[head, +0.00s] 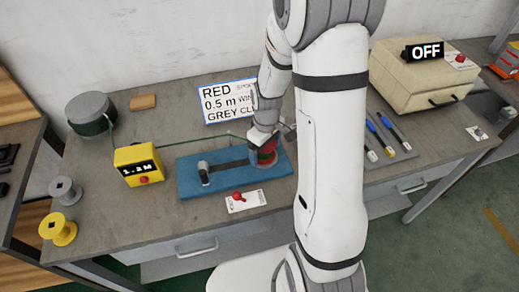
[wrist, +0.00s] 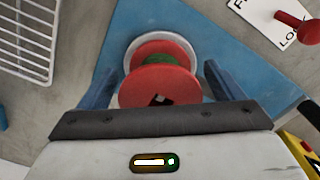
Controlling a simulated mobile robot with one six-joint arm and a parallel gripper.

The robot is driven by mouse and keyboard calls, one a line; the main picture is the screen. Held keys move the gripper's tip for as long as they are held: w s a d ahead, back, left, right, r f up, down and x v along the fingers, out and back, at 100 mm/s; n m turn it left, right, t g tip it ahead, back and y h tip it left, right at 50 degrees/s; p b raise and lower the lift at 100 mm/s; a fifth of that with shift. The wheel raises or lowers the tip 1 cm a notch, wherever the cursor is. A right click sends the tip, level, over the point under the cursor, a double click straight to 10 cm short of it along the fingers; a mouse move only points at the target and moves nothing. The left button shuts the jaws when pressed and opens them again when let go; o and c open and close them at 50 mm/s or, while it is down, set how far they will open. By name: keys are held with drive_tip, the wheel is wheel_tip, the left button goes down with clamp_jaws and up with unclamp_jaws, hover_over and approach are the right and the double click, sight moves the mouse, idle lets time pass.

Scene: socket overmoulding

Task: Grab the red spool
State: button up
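The red spool (head: 267,157) sits at the right end of the blue winder base (head: 220,180). In the wrist view the red spool (wrist: 158,84) has green wire wound around its core and a pale disc behind it. My gripper (wrist: 161,72) has its two fingers on either side of the spool, with narrow gaps to its red flange, so it looks open. In the head view my gripper (head: 266,138) is over the spool and partly hides it. A green wire runs from the spool area to the left.
A yellow meter (head: 138,166) reading 1.2 M and a grey wire drum (head: 92,108) stand left. Grey (head: 65,190) and yellow (head: 58,228) spools stand front left. A red-knobbed lever plate (head: 245,201) lies in front. A sign (head: 228,102) stands behind; a beige machine (head: 424,75) is right.

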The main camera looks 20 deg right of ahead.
drive_tip(key=c, duration=1)
drive_tip(key=shift+o, duration=0.2)
drive_tip(key=shift+r, duration=0.1)
